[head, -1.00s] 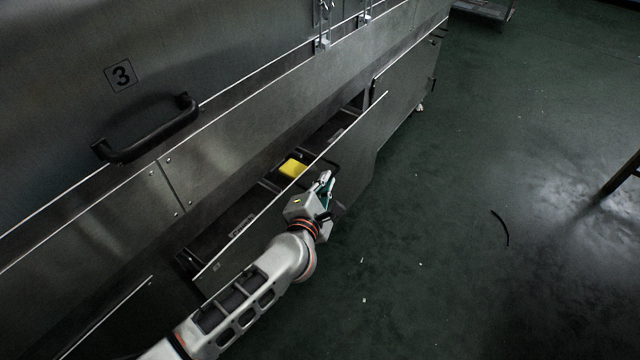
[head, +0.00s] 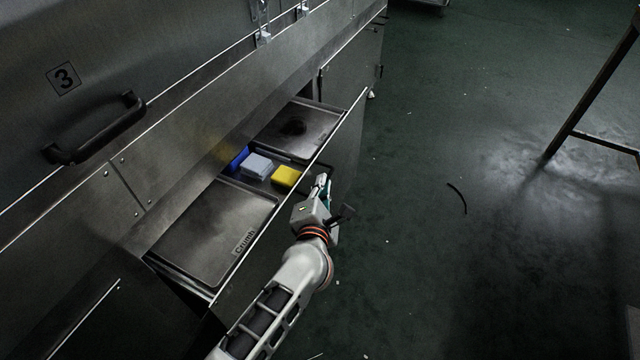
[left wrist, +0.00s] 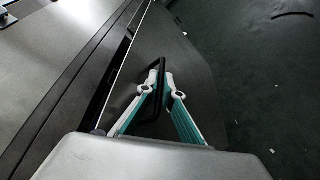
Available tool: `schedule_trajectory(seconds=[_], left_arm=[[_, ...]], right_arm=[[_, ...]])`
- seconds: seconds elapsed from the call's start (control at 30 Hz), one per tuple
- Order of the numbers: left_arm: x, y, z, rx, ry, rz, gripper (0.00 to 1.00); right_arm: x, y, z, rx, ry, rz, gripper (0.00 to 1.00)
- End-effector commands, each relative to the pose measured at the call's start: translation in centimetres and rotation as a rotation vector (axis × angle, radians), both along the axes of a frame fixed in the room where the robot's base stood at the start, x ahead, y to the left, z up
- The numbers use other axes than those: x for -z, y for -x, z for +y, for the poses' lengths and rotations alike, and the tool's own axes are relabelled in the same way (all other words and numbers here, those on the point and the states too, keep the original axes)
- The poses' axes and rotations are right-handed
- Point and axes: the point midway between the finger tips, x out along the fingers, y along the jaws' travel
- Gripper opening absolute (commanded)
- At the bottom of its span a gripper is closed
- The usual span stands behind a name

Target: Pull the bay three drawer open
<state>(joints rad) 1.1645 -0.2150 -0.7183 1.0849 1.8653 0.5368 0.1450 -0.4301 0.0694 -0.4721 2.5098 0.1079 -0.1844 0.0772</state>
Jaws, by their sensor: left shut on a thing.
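The bay three drawer (head: 350,135) stands well out from the steel dryer body, below the panel marked 3 (head: 63,78). Inside it lie a flat metal tray with lettering (head: 215,230), a second tray (head: 297,130) with a dark patch, and a yellow block (head: 285,176), a grey block (head: 256,166) and a blue block (head: 239,157) between them. My left gripper (head: 322,185) is at the outer side of the drawer front. In the left wrist view its fingers (left wrist: 161,82) are shut on the black drawer handle (left wrist: 150,100). My right gripper is not in view.
A black bar handle (head: 100,135) sits on the panel above. Open green floor lies to the right of the drawer. A dark metal frame (head: 590,85) stands at the far right, and a thin black strip (head: 457,198) lies on the floor.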

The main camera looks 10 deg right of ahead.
Motion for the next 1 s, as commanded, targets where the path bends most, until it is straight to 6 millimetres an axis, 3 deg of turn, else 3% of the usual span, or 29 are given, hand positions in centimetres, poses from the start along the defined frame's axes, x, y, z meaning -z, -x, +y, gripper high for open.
schedule_trajectory(seconds=[0.27, 0.3, 0.67, 0.87, 1.0], left_arm=[[0.2, 0.1, 0.0, -0.001, 0.000, 0.004, 0.00], [0.2, 0.1, 0.0, -0.001, 0.000, 0.004, 0.13], [-0.1, 0.0, 0.0, -0.001, 0.002, 0.002, 0.13], [-1.8, 0.0, 0.0, -0.002, 0.005, 0.000, 0.13], [-4.6, -0.1, 0.0, -0.001, 0.006, -0.008, 0.13]], right_arm=[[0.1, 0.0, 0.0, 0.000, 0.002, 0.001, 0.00], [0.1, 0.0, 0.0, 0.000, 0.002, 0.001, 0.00], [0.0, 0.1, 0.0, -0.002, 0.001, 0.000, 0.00], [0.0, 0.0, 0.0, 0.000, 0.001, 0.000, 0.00], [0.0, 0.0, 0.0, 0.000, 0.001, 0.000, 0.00]])
